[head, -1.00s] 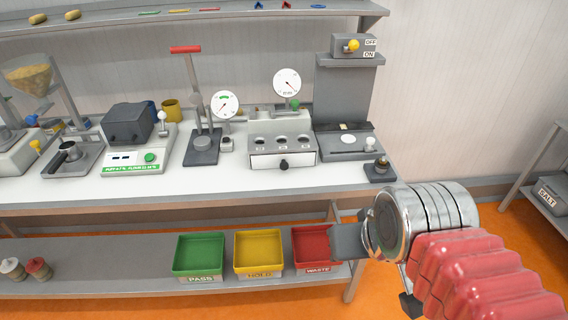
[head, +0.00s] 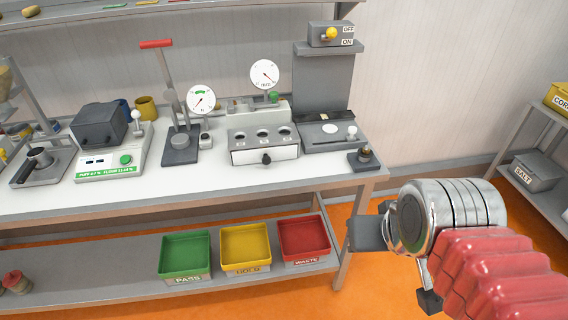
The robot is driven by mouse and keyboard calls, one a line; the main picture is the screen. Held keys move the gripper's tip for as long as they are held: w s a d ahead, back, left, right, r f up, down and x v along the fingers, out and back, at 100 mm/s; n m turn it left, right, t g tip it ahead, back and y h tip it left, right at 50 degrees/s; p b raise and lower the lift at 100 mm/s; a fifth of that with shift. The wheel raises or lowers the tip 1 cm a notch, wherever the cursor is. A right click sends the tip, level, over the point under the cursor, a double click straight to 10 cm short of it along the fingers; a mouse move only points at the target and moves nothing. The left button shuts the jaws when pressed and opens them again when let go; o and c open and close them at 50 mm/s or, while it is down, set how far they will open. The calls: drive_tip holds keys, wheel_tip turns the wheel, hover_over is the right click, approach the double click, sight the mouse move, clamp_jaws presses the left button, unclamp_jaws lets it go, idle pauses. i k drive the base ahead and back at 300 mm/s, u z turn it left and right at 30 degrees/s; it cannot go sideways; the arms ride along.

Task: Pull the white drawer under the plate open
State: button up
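The white drawer (head: 284,155) is the front of a grey box under a grey plate (head: 247,137) with several round holes. A dark round knob (head: 266,159) sticks out of its middle. The drawer looks shut, its front flush with the box. My gripper (head: 362,234) is at the right, in front of the bench and below its top, well apart from the drawer. Only a dark finger part shows beyond the metal wrist, so its opening cannot be made out.
A small dark block with a brass knob (head: 365,154) stands at the bench's front right corner. A grey press stand (head: 326,95) is right of the drawer box. Green (head: 185,255), yellow (head: 246,247) and red (head: 304,238) bins sit on the lower shelf. Bench space before the drawer is clear.

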sight(264, 155)
drive_tip(key=z, duration=0.15)
drive_tip(key=k, duration=1.15)
drive_tip(key=u, duration=0.45)
drive_tip(key=i, duration=1)
drive_tip(key=u, duration=0.05)
